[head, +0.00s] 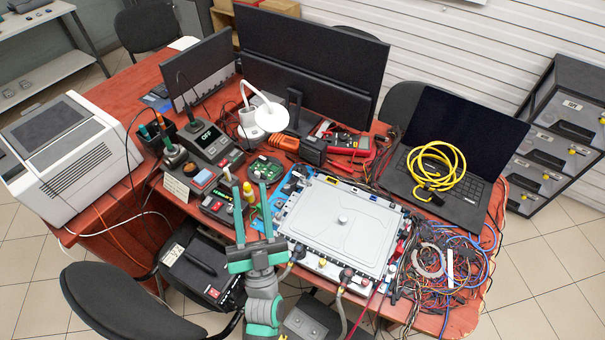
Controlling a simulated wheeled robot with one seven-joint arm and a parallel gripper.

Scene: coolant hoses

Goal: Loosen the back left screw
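A flat unit with a grey-white lid (345,246) and a round knob (342,220) in its middle lies on the red workbench. Small fittings line its edges, and hose ends show at its front. The back left corner (302,174) of the unit is in view, but its screw is too small to make out. My gripper (250,186) is left of the unit, with its two teal fingers pointing up in the picture. The fingers are apart and nothing shows held between them.
A white lamp (264,114), a soldering station (210,142) and multimeters (349,141) stand behind the unit. A laptop (447,205) with a coiled yellow cable (437,164) is at the right. Tangled wires (470,265) cover the bench's right end.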

